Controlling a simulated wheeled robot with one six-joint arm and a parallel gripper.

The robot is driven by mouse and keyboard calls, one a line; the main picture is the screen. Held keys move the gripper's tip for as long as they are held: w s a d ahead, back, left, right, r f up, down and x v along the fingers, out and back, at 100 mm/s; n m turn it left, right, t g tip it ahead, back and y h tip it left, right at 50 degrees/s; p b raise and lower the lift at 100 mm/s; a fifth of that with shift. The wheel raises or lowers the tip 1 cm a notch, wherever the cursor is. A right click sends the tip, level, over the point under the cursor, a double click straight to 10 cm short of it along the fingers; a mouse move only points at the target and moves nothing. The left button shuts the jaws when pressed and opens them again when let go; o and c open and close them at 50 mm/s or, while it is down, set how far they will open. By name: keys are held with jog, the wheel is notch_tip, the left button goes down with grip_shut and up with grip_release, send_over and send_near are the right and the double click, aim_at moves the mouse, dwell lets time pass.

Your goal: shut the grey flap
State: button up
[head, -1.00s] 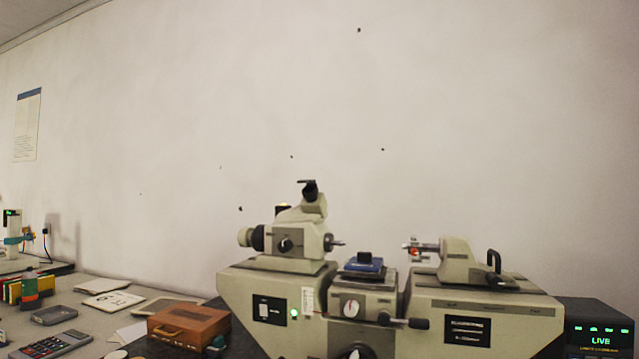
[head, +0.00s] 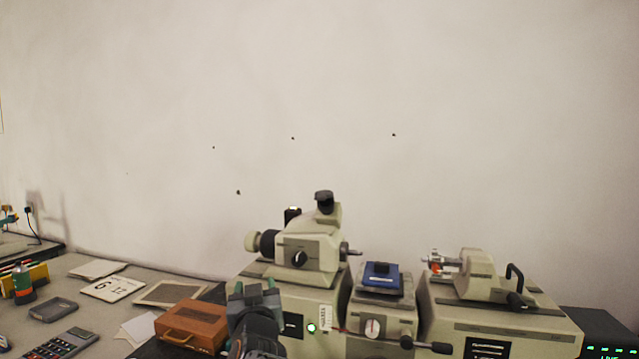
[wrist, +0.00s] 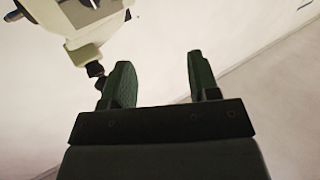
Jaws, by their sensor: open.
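I cannot make out a grey flap in either view. My gripper (head: 254,288) stands in front of the left part of the beige measuring machine (head: 505,318) in the head view, hiding some of its front. In the wrist view my gripper (wrist: 160,62) has its two dark green fingers apart with nothing between them. A beige machine part (wrist: 85,53) with dark ends shows at the upper left of the wrist view, apart from the fingers.
A brown case (head: 190,325) lies left of my gripper. A blue block (head: 380,277) sits on the machine's middle stage. A black display box (head: 610,333) is at the right. Cards, a calculator (head: 68,344) and small boxes cover the left bench.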

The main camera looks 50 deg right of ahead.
aim_at(319, 200)
jog(key=s+d+r+m+g+h+p, duration=0.5)
jog(key=d+r+h, duration=0.35)
jog(key=r, duration=0.35)
jog(key=shift+m+g+h, duration=0.3)
jog(key=shift+m+h, duration=0.25)
jog(key=shift+m, duration=0.15)
jog(key=p+x, duration=0.1)
jog(key=x, duration=0.3)
jog(key=p+x, duration=0.1)
jog(key=x, duration=0.3)
jog(key=p+x, duration=0.1)
jog(key=x, duration=0.2)
jog(key=shift+s+d+r+p, duration=0.25)
jog(key=shift+d+p, duration=0.15)
jog(key=shift+d, duration=0.1)
jog(key=shift+c, duration=0.4)
